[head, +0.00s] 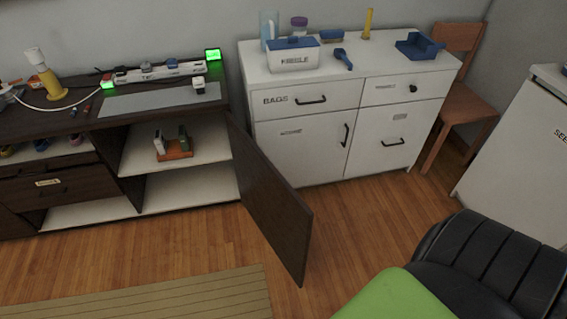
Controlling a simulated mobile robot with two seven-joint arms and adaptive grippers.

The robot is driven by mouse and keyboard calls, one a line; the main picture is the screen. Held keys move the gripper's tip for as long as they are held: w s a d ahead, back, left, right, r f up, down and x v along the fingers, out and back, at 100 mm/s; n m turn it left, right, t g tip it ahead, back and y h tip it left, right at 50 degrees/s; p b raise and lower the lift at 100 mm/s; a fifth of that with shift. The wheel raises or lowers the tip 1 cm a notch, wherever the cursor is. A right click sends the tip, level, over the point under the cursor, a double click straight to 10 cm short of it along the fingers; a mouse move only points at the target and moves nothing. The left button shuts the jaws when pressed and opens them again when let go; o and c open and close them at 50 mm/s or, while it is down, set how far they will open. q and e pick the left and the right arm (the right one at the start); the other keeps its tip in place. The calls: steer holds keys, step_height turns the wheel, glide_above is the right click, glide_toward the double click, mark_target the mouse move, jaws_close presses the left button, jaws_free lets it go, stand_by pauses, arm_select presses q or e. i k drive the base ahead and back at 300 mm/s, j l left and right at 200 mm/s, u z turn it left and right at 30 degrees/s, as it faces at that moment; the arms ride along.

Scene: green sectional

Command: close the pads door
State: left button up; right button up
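A dark brown door (268,197) stands wide open on the dark cabinet (60,190) at the left. It is hinged at the cabinet's right end and swings out over the wood floor. No label shows on the side of it that I see, so I cannot tell whether it is the pads door. The open compartment has a white shelf (205,146) with a small orange holder (178,153) and dark and pale items on it. The white cabinet's doors (300,150) are shut, and their small labels are too blurred to read. Neither of my grippers is in view.
A white cabinet (350,83) stands right of the open door. A black padded seat (490,275) with a green cushion (395,298) fills the lower right. A ribbed mat (150,300) lies at lower left. Wood floor (200,240) is clear in front of the dark cabinet.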

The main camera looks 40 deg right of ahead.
mark_target(284, 218)
steer(key=l+u, duration=0.15)
steer(key=l, duration=0.55)
steer(key=l+u, duration=0.2)
steer(key=l, duration=0.45)
steer(key=k+l+u, duration=0.15)
steer(key=l, duration=0.55)
steer(key=l+u, duration=0.15)
steer(key=l, duration=0.5)
